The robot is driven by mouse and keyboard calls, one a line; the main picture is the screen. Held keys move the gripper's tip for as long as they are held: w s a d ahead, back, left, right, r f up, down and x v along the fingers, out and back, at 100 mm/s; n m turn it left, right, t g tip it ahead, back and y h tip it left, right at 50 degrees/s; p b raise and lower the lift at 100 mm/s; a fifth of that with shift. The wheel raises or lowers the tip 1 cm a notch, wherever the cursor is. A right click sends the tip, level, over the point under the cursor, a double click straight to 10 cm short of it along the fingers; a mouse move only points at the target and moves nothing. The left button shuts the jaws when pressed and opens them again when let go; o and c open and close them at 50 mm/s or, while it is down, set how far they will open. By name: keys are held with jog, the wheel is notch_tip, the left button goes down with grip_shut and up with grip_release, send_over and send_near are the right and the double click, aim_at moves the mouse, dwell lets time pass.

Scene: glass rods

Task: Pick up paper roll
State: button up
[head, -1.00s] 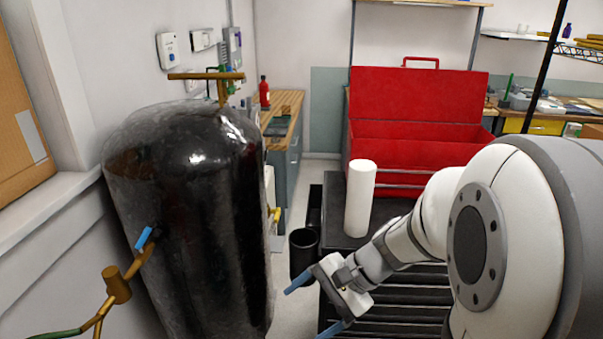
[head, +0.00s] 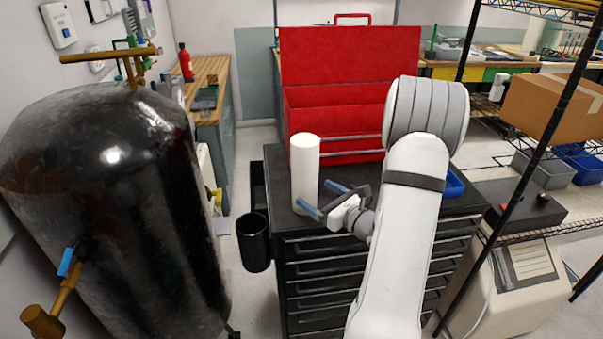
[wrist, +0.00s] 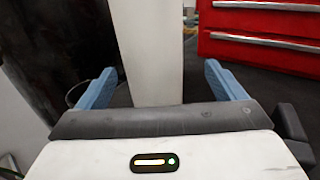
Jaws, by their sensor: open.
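The white paper roll (head: 305,170) stands upright on the black top of the tool cabinet (head: 400,210), at its left end. My gripper (head: 319,199) is open, with its blue fingers pointing left toward the lower part of the roll. In the wrist view the paper roll (wrist: 149,55) rises between the open fingers of my gripper (wrist: 160,88). I cannot tell whether its lower part is fully between the fingertips. The roll's base is hidden behind the gripper body in the wrist view.
An open red toolbox (head: 350,60) stands behind the roll; its drawers (wrist: 262,30) show at right in the wrist view. A black cup-like holder (head: 254,242) hangs on the cabinet's left side. A large black tank (head: 110,200) stands left, and a wire shelf (head: 520,185) right.

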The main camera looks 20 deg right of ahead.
aim_at(304, 185)
jog(key=w, duration=0.1)
jog(key=w+a+r+p, duration=0.1)
jog(key=w, duration=0.1)
jog(key=w+a, duration=0.1)
jog(key=shift+w+a+r+p, duration=0.2)
jog(key=shift+w+a+p, duration=0.05)
jog(key=shift+p, duration=0.1)
jog(key=shift+w+a+f, duration=0.1)
jog(key=shift+w+f, duration=0.05)
jog(key=shift+w, duration=0.45)
jog(key=shift+c, duration=0.4)
jog(key=c, duration=1.1)
